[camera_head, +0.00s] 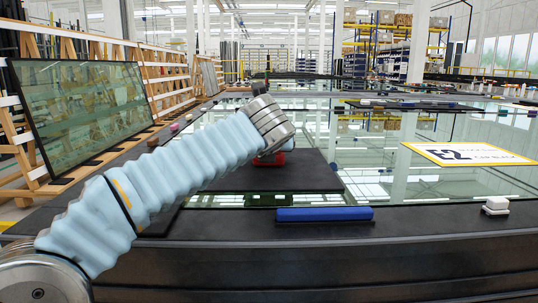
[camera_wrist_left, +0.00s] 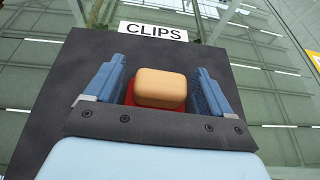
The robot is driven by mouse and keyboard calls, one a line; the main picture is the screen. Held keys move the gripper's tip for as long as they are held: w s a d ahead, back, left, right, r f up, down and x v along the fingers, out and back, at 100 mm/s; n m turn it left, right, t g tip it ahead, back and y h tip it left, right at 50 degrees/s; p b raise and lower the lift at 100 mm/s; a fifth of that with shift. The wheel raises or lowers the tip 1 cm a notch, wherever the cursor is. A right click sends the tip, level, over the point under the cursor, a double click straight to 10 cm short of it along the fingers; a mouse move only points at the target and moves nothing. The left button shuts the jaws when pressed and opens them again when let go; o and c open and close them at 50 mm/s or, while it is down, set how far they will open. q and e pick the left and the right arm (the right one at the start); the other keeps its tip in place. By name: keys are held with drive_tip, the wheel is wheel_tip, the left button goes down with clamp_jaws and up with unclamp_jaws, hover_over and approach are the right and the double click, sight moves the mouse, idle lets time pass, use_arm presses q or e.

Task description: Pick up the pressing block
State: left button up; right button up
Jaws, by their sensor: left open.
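A block with a rounded tan top (camera_wrist_left: 160,87) and a red base shows in the left wrist view. I take it for the pressing block. My left gripper (camera_wrist_left: 160,65) is open, with one blue finger on each side of the block. I cannot tell whether the fingers touch it. In the head view a red part of the block (camera_head: 270,159) shows below my silver wrist, over the dark mat (camera_head: 312,176). My arm hides most of it and the gripper there. My right gripper is not in view.
A blue bar (camera_head: 324,214) and a small white block (camera_head: 496,205) lie on the dark front edge. A CLIPS label (camera_wrist_left: 152,31) is at the mat's edge. Glass covers the table, with an E2 sign (camera_head: 468,153) at right. A framed pane (camera_head: 82,108) leans at left.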

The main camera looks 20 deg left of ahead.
use_arm(q)
drive_tip(key=shift+w+a+f, duration=0.1)
drive_tip(key=shift+w+f, duration=0.15)
drive_tip(key=shift+w, duration=0.35)
drive_tip(key=c, duration=0.8)
drive_tip(key=shift+r, duration=0.1)
drive_tip(key=shift+c, duration=0.2)
